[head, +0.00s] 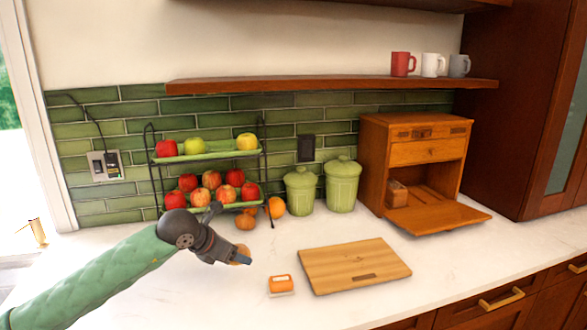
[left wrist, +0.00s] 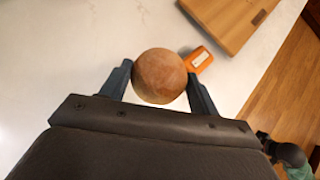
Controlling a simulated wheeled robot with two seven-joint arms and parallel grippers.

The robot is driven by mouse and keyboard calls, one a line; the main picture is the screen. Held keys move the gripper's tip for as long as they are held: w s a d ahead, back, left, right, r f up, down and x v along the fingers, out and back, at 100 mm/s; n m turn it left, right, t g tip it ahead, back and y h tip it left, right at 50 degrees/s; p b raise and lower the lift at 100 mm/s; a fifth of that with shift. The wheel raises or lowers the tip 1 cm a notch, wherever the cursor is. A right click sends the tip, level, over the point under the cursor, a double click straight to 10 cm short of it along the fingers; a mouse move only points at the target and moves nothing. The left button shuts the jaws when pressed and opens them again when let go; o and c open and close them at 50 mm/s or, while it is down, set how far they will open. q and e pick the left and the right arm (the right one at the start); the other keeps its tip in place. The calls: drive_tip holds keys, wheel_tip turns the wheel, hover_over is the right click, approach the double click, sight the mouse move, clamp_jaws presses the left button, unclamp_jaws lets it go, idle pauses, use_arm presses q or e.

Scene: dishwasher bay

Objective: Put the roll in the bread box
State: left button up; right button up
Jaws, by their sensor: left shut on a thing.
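My left gripper (head: 238,257) is shut on the roll (left wrist: 160,76), a round brown bun held between the two fingers. In the head view the roll (head: 243,247) shows partly behind the gripper, above the counter left of the cutting board. The wooden bread box (head: 373,165) stands at the back right, with its front door (head: 440,217) folded down and open. A brown loaf-like thing (head: 397,193) lies inside at the left. A dark part with green sleeve, probably my right arm, shows at the lower right in the left wrist view; its fingers are unclear.
A cutting board (head: 354,265) and a small orange item (head: 281,284) lie on the counter between gripper and box. Two green canisters (head: 342,186) and a two-tier fruit rack (head: 208,155) stand at the back. A shelf (head: 330,84) with mugs hangs above.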

use_arm(q)
drive_tip(key=s+a+r+n+t+y, duration=0.2)
drive_tip(key=a+r+n+y, duration=0.1)
drive_tip(key=a+r+n, duration=0.3)
drive_tip(key=shift+m, duration=0.6)
drive_tip(key=f, duration=0.1)
drive_tip(key=s+f, duration=0.2)
drive_tip(key=f, duration=0.1)
drive_tip(key=shift+s+d, duration=0.25)
drive_tip(key=shift+d, duration=0.05)
use_arm(e)
drive_tip(key=shift+s+a, duration=0.2)
drive_tip(key=shift+a, duration=0.25)
drive_tip(key=shift+d, duration=0.4)
